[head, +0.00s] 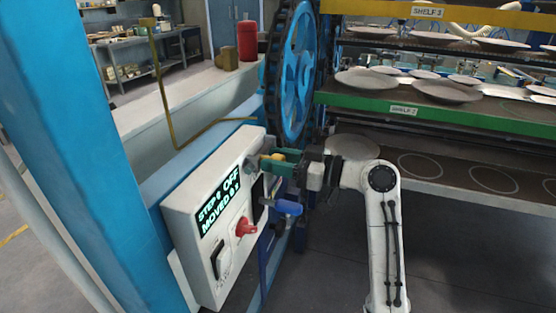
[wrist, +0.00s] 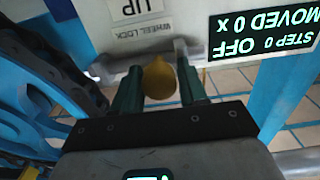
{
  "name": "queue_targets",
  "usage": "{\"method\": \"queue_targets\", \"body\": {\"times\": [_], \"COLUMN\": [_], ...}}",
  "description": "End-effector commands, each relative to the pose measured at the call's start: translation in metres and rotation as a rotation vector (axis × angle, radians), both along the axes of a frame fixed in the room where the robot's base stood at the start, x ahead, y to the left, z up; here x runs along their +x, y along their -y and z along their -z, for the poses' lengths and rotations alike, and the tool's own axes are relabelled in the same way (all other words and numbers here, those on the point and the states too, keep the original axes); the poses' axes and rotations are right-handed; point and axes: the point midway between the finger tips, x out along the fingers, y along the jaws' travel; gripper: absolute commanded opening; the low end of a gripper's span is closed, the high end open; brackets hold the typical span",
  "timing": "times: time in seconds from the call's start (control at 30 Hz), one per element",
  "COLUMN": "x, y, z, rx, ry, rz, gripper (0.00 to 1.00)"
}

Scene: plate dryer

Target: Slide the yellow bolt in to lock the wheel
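The yellow bolt knob (wrist: 160,78) is on the wheel lock, under a "WHEEL LOCK" label, in the wrist view. It also shows at the control box's far corner in the head view (head: 278,157). My gripper (wrist: 160,82) has one green finger on each side of the knob. The gaps are very narrow, and I cannot tell whether the fingers press on it. In the head view my gripper (head: 276,163) reaches the box from the right. The large blue wheel (head: 293,75) stands upright behind it. How far in the bolt sits is hidden.
The white control box (head: 205,245) has a display reading "STEP 0 OFF", a red knob (head: 244,227) and a switch (head: 222,258). A blue handle (head: 288,207) sits below my gripper. Shelves with plates (head: 445,91) stand at the right. A blue post (head: 85,140) is at the left.

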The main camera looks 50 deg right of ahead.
Motion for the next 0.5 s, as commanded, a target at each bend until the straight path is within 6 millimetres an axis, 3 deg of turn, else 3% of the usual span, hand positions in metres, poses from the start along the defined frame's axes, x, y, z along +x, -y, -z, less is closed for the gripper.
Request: {"method": "queue_targets", "body": {"times": [0.07, 0.4, 0.5], "x": [-0.0002, -0.0003, -0.0003], "y": [0.0001, 0.0001, 0.0001], "z": [0.0, 0.0001, 0.0001], "rx": [0.0, 0.0, 0.0], "ry": [0.0, 0.0, 0.0], "rz": [0.0, 0.0, 0.0], "gripper": [0.34, 0.02, 0.0]}}
